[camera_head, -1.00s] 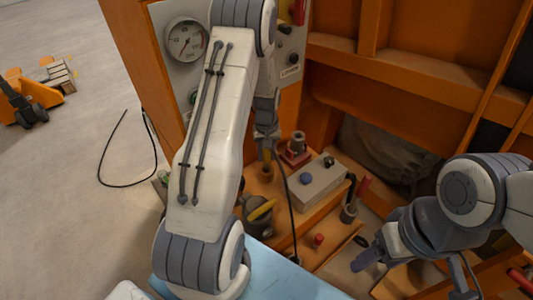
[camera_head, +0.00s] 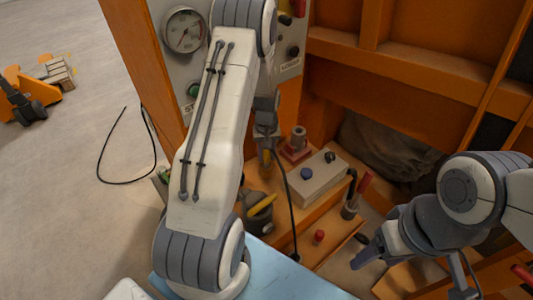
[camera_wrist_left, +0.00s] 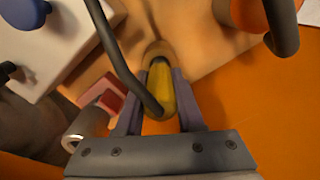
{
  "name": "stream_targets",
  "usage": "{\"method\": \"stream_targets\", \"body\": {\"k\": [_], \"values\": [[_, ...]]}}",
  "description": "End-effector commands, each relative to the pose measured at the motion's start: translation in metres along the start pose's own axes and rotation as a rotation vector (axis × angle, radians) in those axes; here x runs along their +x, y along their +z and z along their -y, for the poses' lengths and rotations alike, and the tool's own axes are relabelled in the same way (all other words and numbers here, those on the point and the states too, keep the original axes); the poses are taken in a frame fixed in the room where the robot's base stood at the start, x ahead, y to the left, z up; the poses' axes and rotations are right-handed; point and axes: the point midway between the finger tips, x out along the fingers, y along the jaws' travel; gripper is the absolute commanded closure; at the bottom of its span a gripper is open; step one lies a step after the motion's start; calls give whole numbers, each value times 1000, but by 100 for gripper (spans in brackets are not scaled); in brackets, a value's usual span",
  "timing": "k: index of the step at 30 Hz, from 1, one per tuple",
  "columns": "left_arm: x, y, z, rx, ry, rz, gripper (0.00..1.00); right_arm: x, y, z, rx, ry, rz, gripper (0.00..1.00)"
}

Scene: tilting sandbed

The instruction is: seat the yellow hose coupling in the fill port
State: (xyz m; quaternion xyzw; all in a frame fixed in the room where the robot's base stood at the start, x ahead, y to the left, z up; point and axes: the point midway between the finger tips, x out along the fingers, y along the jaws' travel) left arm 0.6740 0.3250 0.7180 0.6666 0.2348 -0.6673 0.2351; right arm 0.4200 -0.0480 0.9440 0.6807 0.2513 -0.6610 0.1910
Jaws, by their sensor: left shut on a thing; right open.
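My left gripper (camera_wrist_left: 155,105) is shut on the yellow hose coupling (camera_wrist_left: 161,88), which lies between its two fingers. In the head view the coupling (camera_head: 266,170) is small and partly hidden by my left gripper (camera_head: 267,148). A black hose crosses in front of the coupling in the wrist view. A metal cylinder on a red base (camera_wrist_left: 93,125) stands beside the left finger; it also shows in the head view (camera_head: 298,143). I cannot tell whether it is the fill port. My right gripper (camera_head: 367,257) is open and apart from these, at the lower right.
A grey box with a blue knob (camera_head: 318,180) stands right of the left gripper. A dark container with a yellow-handled item (camera_head: 260,212) and a cup with a red handle (camera_head: 353,205) stand nearby. A panel with a gauge (camera_head: 184,30) rises behind my left arm.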

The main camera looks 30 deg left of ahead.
Motion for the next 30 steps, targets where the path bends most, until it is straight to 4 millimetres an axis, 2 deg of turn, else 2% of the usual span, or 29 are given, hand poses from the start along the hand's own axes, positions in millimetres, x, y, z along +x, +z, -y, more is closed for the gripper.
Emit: {"method": "stream_targets", "body": {"k": [17,18,20,21,30], "values": [[16,0,0,0,0,0,100,10,0,-1,0,0,0,34],[16,0,0,0,0,-1,60,10,0,-1,0,0,0,34],[15,0,0,0,0,-1,37,9,0,-1,0,0,0,34],[15,0,0,0,0,-1,28,9,0,-1,0,0,0,34],[14,0,0,0,0,0,28,9,0,-1,0,0,0,34]]}}
